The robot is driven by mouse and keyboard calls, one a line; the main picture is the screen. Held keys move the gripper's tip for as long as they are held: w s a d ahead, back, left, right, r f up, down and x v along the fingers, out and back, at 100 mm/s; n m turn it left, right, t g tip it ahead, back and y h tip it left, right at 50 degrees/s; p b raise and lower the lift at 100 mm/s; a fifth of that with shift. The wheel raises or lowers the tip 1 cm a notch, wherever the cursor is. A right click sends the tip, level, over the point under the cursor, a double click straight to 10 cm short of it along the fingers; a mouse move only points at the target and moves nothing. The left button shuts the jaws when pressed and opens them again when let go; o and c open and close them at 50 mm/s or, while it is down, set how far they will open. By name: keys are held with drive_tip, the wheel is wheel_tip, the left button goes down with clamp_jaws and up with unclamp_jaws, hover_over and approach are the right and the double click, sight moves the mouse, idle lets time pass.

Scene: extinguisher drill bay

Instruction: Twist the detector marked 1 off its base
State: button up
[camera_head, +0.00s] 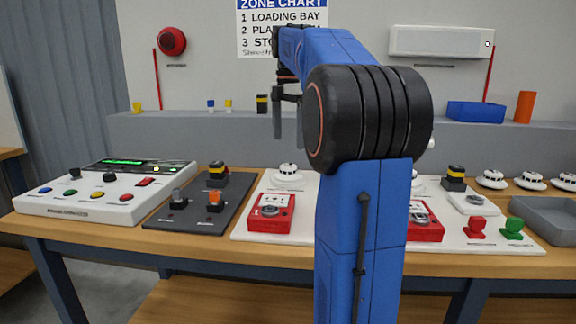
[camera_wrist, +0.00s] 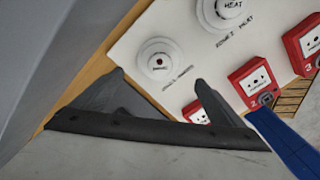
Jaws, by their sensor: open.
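A round white detector with a red dot at its centre (camera_wrist: 158,60) sits on the white board (camera_wrist: 130,40); its printed label is too small to read surely as 1. In the head view a white detector (camera_head: 288,177) stands at the back left of the board, behind a red call point. My gripper (camera_head: 287,118) hangs above it, fingers pointing down. In the wrist view my gripper (camera_wrist: 160,78) is open and empty, its fingertips apart with the detector seen just beyond them. A second detector (camera_wrist: 228,10), marked HEAT, is to the right.
Red call points (camera_head: 271,212) (camera_wrist: 255,80) stand on the board near the detectors. A dark plate with switches (camera_head: 190,208) and a control panel (camera_head: 105,190) are to the left. Spare detectors (camera_head: 530,180) and a grey tray (camera_head: 545,215) are at right. My arm hides the middle.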

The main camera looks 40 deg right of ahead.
sight(288, 165)
wheel_tip(288, 165, down, 10)
drive_tip(key=shift+f, duration=0.15)
idle(0.3)
drive_tip(key=c, duration=1.2)
drive_tip(key=shift+n, duration=0.9)
